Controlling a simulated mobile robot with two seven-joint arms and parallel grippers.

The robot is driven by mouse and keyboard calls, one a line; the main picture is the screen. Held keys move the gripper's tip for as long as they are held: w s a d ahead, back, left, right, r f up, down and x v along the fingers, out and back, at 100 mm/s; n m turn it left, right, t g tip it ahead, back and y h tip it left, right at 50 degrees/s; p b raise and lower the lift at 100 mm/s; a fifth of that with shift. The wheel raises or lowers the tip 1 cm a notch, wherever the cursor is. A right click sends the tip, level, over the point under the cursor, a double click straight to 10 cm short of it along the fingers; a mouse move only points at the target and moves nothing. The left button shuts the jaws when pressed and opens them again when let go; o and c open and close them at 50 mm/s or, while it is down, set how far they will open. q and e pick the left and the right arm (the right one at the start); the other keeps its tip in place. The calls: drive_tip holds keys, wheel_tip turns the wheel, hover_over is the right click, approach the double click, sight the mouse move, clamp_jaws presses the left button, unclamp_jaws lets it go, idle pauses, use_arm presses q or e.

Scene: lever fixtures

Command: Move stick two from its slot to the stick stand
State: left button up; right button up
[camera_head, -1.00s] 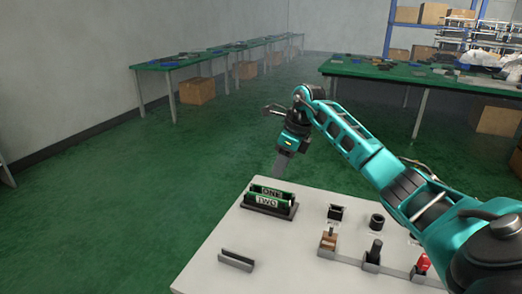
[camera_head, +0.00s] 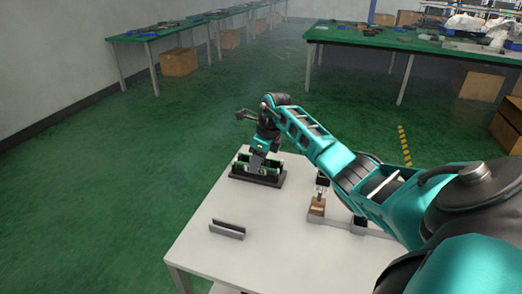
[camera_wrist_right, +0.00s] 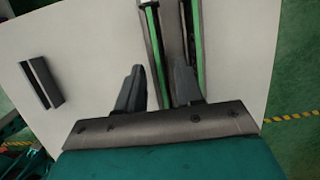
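The dark slotted rack (camera_head: 272,180) stands near the far left edge of the white table and holds two green sticks side by side. In the wrist view, stick two (camera_wrist_right: 153,35) is the left one, nearer the stand, and stick one (camera_wrist_right: 198,40) lies to its right. My right gripper (camera_head: 257,160) is low over the rack, pointing down. In the wrist view its two fingers (camera_wrist_right: 159,70) are apart, one on either side of stick two's line; contact cannot be told. The stick stand (camera_head: 227,232) is a small dark slotted holder, empty, also in the wrist view (camera_wrist_right: 41,83). My left gripper is out of view.
The white table top (camera_head: 205,258) is clear between rack and stand. A brown-topped lever fixture (camera_head: 317,207) stands to the right, partly hidden by my right arm. Green tables (camera_head: 400,40) stand far behind, with open floor between.

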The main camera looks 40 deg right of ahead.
drive_tip(key=shift+w+f, duration=0.1)
drive_tip(key=shift+f, duration=0.25)
drive_tip(key=shift+c, duration=0.2)
clamp_jaws()
idle(0.5)
